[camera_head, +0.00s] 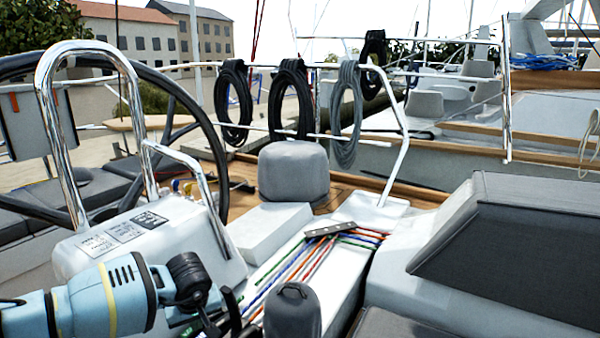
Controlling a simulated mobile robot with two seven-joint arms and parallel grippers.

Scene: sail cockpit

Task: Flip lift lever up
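My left arm, light blue with a yellow ring, comes in from the lower left. My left gripper (226,316), dark and partly cut off by the bottom edge, is low in front of the white console (170,235). Its fingers are small and partly hidden by the wrist, so I cannot tell if they are open or shut. I cannot make out a lift lever for certain; the wrist covers part of the console's lower right side. A grey bar fitting (330,229) lies across several coloured ropes (305,262) to the right of the gripper. My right gripper is not in view.
A large black steering wheel (215,150) and a chrome rail (45,90) stand over the console. A grey covered winch (293,170) is behind the ropes; a dark rounded cover (292,312) is close to the gripper's right. A grey hatch (515,250) fills the right.

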